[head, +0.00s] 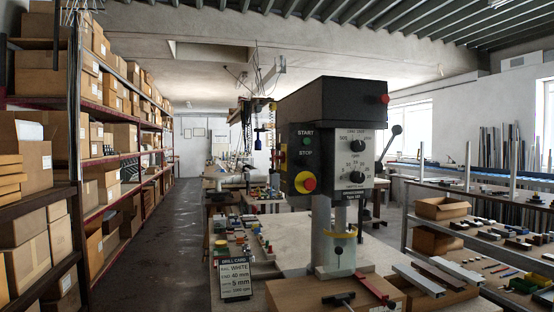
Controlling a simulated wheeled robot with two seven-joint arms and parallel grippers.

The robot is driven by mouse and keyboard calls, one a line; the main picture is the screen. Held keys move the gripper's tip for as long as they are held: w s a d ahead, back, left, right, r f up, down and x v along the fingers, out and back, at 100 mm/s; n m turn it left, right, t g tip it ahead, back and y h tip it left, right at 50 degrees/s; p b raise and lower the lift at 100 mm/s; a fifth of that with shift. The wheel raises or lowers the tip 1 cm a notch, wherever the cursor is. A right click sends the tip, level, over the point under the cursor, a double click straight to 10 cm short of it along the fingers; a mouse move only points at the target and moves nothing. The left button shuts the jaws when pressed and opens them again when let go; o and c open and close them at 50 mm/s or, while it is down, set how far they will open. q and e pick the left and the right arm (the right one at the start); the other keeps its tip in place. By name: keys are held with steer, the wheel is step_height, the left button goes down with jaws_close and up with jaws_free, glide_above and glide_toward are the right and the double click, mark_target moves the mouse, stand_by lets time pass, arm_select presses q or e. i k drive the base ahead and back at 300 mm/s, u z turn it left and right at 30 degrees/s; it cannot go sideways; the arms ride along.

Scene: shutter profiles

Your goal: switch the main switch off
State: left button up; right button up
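A drill press with a dark head (330,98) stands on the bench in the middle. Its left face has a green START button (306,142) and a red-on-yellow STOP button (306,182). Its pale front panel (341,160) has black rotary knobs, an upper one (355,145) and a lower one (357,175); their small lettering is too small to read surely. A yellow and red part (282,156) shows at the head's left edge, seen edge-on. I cannot tell which control is the main switch or its position. Neither of my grippers is in view.
A sign (236,278) reading "DRILL CARD" stands left of the drill's base. A black-knobbed lever (390,142) sticks out at the drill's right. Shelves of cardboard boxes (126,139) line the left; the aisle (165,250) is clear. A side table (480,245) holds profiles.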

mark_target(282, 157)
steer(key=u, duration=1.35)
steer(key=i, duration=1.75)
steer(key=z, duration=2.7)
